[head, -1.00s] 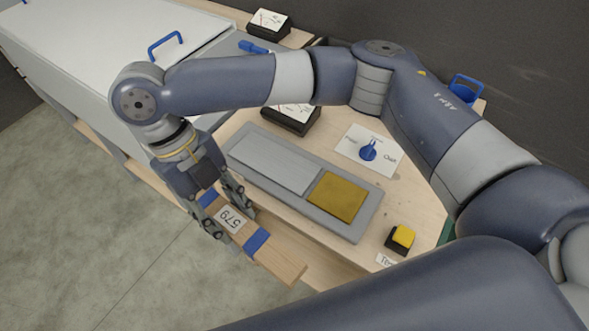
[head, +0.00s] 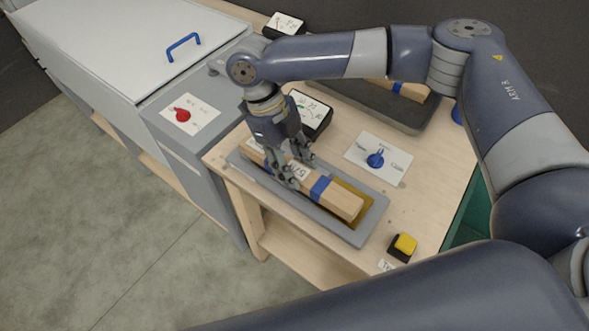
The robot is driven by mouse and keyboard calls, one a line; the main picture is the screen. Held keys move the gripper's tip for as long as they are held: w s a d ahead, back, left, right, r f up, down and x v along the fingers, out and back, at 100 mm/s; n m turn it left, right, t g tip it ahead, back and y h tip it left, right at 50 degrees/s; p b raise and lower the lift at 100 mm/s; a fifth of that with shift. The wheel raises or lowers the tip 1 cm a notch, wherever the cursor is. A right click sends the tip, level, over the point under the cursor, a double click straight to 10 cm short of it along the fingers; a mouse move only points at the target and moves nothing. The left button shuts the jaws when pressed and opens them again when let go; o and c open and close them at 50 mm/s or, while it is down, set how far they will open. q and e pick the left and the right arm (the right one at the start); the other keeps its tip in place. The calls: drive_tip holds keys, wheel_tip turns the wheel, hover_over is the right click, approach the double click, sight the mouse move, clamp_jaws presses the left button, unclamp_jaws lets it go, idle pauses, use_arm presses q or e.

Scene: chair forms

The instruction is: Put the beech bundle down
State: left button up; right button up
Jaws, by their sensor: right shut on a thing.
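The beech bundle (head: 338,197) is a pale wooden bundle with blue bands and a white number label. It lies lengthwise over the grey tray (head: 362,229) with the yellow pad (head: 354,188), covering most of both. My right gripper (head: 289,174) is shut on the bundle near its label, fingers pointing down. I cannot tell whether the bundle touches the tray surface or hangs just above it. The gripper hides part of the bundle. My left gripper is not in view.
A blue knob on a white plate (head: 394,166), a yellow button (head: 405,244) and a gauge (head: 309,114) surround the tray. A dark tray (head: 362,106) holding another wooden piece (head: 411,91) is behind. A grey cabinet with a red knob (head: 183,115) stands left.

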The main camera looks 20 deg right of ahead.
drive_tip(key=shift+f, duration=1.35)
drive_tip(key=o, duration=1.3)
drive_tip(key=shift+s, duration=0.1)
drive_tip(key=b+v, duration=0.1)
drive_tip(key=v, duration=1)
drive_tip(key=shift+f+b, duration=0.1)
drive_tip(key=shift+b, duration=0.25)
drive_tip(key=shift+w+a+r, duration=0.15)
drive_tip(key=shift+w+r, duration=0.1)
drive_tip(key=shift+r, duration=0.35)
